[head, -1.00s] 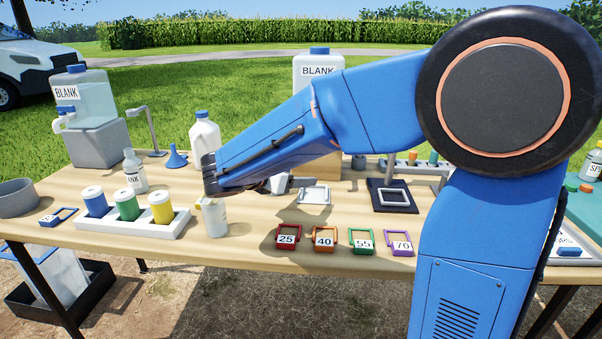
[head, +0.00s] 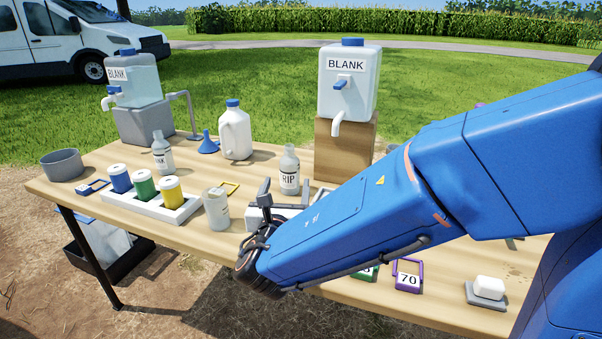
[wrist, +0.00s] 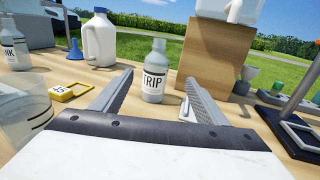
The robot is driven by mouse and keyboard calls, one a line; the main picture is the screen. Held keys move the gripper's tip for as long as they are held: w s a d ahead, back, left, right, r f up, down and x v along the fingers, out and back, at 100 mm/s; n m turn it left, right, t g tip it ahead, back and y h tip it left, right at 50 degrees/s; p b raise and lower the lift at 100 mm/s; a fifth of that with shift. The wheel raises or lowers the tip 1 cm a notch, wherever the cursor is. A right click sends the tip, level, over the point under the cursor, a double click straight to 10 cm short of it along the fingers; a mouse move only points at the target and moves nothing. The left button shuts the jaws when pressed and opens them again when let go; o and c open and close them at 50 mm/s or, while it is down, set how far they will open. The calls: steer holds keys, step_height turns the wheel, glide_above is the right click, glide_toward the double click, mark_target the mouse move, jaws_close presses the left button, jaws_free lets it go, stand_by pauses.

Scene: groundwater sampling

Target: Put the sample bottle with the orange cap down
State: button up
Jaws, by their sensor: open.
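No bottle with an orange cap shows in either current view. My gripper (head: 284,186) is open and low over the table, with one finger on each side of a clear bottle marked TRIP (head: 289,173). That bottle is upright with no coloured cap. In the wrist view the TRIP bottle (wrist: 155,76) appears between the tips of my open gripper (wrist: 159,78), with visible gaps on both sides. I cannot tell how deep it sits between the fingers. My arm hides the table's right part in the head view.
A clear beaker (head: 216,208) stands left of my gripper, close by, with a yellow tag (wrist: 70,92) behind it. A white jug (head: 235,133), a blue funnel (head: 208,144) and a wooden block (head: 343,150) stand farther back.

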mark_target(291, 167)
steer(key=w, duration=0.8)
steer(key=w+d, duration=0.1)
steer(key=w, duration=0.3)
steer(key=shift+w+a+f, duration=0.1)
steer(key=shift+w, duration=1.2)
steer(key=shift+w+f, duration=0.1)
steer(key=shift+w, duration=1.15)
steer(key=shift+c, duration=0.7)
steer(key=c, duration=1.1)
steer(key=shift+o, duration=0.2)
step_height(291, 167, up, 10)
